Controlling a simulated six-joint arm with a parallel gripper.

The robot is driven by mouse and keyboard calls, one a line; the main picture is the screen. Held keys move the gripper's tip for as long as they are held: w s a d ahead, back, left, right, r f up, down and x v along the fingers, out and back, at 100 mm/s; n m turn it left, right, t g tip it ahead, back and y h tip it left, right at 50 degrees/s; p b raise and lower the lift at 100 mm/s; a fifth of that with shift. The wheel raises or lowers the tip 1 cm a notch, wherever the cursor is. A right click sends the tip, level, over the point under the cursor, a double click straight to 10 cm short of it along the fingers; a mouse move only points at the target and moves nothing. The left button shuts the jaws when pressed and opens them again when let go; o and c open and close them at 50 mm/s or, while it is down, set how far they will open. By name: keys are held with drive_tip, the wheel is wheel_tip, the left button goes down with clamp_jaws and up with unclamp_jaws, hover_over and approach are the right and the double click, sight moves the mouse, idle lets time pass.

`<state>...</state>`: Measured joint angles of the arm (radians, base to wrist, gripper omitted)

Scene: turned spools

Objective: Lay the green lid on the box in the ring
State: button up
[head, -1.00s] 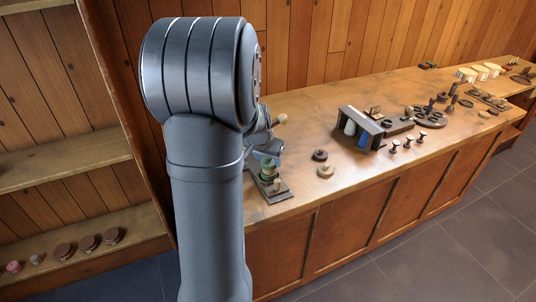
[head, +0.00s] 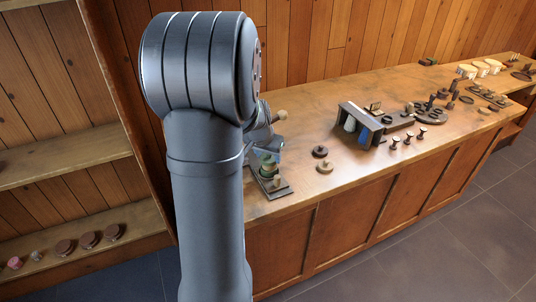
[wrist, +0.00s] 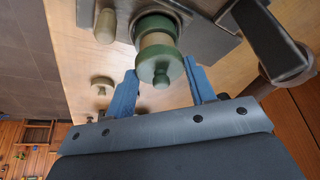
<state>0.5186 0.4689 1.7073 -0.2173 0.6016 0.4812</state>
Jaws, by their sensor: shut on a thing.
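The green lid (wrist: 160,66), a round disc with a small knob, is between the blue fingers of my gripper (wrist: 162,72) in the wrist view. My gripper is shut on it. In the head view my gripper (head: 269,156) is partly hidden by my arm, above the dark plate (head: 281,193) that carries the ring.
A pale peg (head: 277,181) stands on the plate near the ring. A dark stand (head: 372,120) with white and blue pieces is farther right. Bare counter lies between.

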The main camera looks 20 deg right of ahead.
drive_tip(key=shift+f, duration=0.8)
idle(1.6)
drive_tip(key=o, duration=1)
drive_tip(key=shift+r, duration=0.1)
drive_tip(key=shift+r, duration=4.2)
